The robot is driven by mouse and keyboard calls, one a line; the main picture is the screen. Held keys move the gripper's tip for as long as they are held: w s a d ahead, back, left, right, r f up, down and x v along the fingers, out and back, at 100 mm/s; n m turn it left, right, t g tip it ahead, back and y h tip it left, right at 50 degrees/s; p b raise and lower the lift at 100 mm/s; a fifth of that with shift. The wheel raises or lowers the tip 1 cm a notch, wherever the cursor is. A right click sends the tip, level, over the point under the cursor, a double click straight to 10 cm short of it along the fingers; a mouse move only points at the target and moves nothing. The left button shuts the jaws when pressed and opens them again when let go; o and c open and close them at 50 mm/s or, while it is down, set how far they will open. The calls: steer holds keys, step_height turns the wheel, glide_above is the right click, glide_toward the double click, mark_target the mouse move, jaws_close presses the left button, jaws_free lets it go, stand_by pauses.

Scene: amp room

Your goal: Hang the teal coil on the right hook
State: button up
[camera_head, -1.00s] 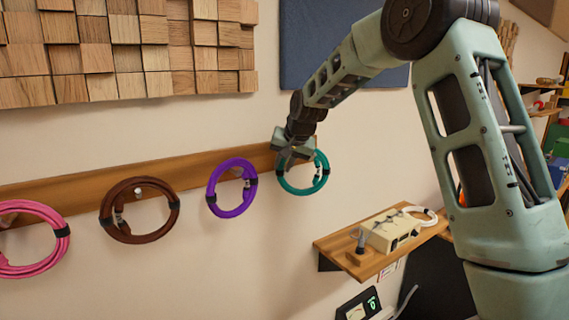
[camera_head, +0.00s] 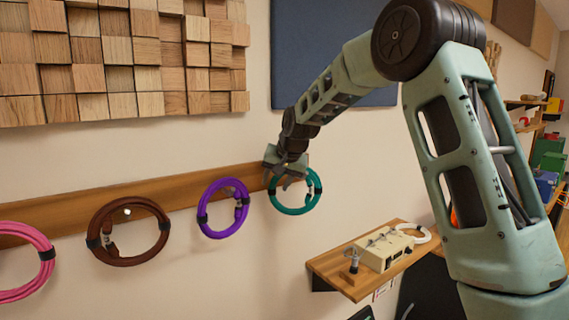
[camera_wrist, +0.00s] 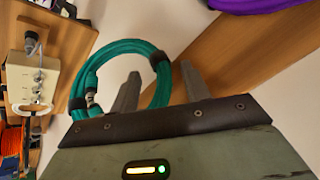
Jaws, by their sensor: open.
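The teal coil (camera_head: 296,208) hangs against the wall at the right end of the wooden rail (camera_head: 150,187). It has black bands. My gripper (camera_head: 285,182) is at the coil's upper left in the head view. In the wrist view my gripper (camera_wrist: 162,85) is open. A strand of the teal coil (camera_wrist: 112,47) runs between its two fingers, and I see no finger closed on it. The hook behind the teal coil is hidden by my gripper and I cannot tell whether the coil rests on one.
A purple coil (camera_head: 214,233), a brown coil (camera_head: 130,261) and a pink coil (camera_head: 15,294) hang along the rail to the left. A wooden shelf (camera_head: 352,292) with a cream box (camera_head: 383,251) juts out below right. Wood blocks and a dark panel (camera_head: 325,60) are above.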

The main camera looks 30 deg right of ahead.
steer(key=b+v, duration=0.5)
steer(key=v, duration=1.1)
steer(key=shift+s+r, duration=0.2)
steer(key=shift+r, duration=0.1)
steer(key=shift+a+f, duration=0.1)
steer(key=s+a+f+n+g+y+b, duration=0.15)
steer(key=s+a+f+n, duration=0.3)
steer(key=a+f, duration=0.55)
steer(key=s+a+f+n+g+y+b, duration=0.1)
steer(key=s+a+f+n+g+b, duration=0.15)
steer(key=s+a+f, duration=0.6)
steer(key=s+a+f+n+g+h+b, duration=0.1)
steer(key=s+a+f+n, duration=0.3)
steer(key=s+f, duration=0.4)
steer(key=s+a+f+n+g+h+b, duration=0.1)
steer(key=s+a+f+n+b, duration=0.1)
steer(key=s+a+f, duration=0.3)
steer(key=s+f+n, duration=0.1)
steer(key=s+f, duration=0.3)
steer(key=s, duration=0.4)
steer(key=shift+n+g, duration=0.3)
steer(key=shift+n, duration=0.1)
steer(key=shift+a, duration=0.1)
